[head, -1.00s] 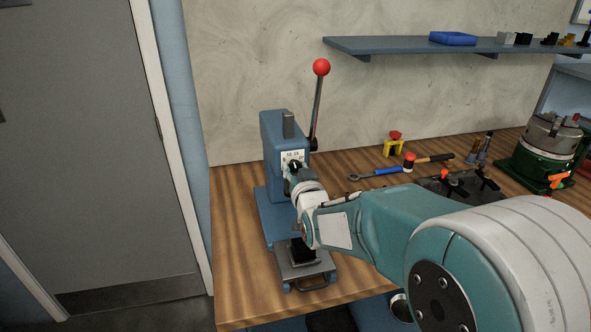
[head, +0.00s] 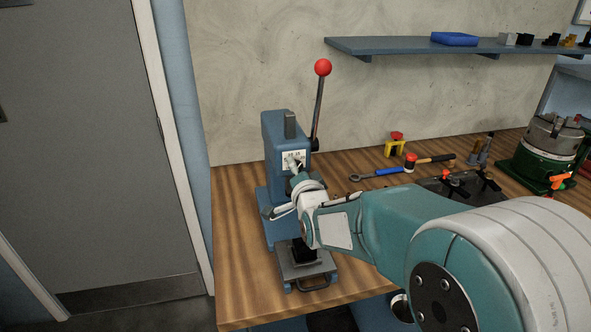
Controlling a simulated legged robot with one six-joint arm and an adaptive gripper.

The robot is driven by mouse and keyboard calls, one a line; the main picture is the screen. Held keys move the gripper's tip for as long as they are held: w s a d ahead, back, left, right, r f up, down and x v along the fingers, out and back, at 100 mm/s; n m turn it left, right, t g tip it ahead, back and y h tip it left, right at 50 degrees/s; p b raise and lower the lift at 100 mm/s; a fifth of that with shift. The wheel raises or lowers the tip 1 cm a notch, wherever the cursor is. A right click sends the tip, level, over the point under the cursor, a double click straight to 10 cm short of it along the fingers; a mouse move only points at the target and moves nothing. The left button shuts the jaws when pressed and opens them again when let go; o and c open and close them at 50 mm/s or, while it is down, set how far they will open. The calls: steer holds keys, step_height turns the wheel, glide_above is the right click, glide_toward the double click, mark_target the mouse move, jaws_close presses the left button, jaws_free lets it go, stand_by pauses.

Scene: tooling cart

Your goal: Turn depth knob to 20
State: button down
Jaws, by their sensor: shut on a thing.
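The blue press (head: 279,137) stands on the wooden bench at the left. Its pale dial plate (head: 293,154) with small dark numbers faces me, but the numbers are too small to read surely. My gripper (head: 294,166) is at the front of this plate, shut on the depth knob. The fingers and wrist cover the knob almost wholly, so its pointer and setting cannot be read.
A lever with a red ball (head: 323,67) rises at the press's right. A black block sits on the press base (head: 305,268) below my wrist. A blue-handled tool (head: 388,171), a hammer (head: 434,159) and a green-based device (head: 545,160) lie to the right. A shelf (head: 400,46) hangs above.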

steer(key=m, duration=0.5)
steer(key=shift+m, duration=0.3)
steer(key=shift+d+f, duration=0.1)
stand_by(0.3)
steer(key=shift+c, duration=1.5)
jaws_free()
steer(key=shift+s, duration=0.1)
steer(key=v, duration=1.1)
steer(key=shift+s, duration=0.3)
steer(key=shift+d, duration=0.15)
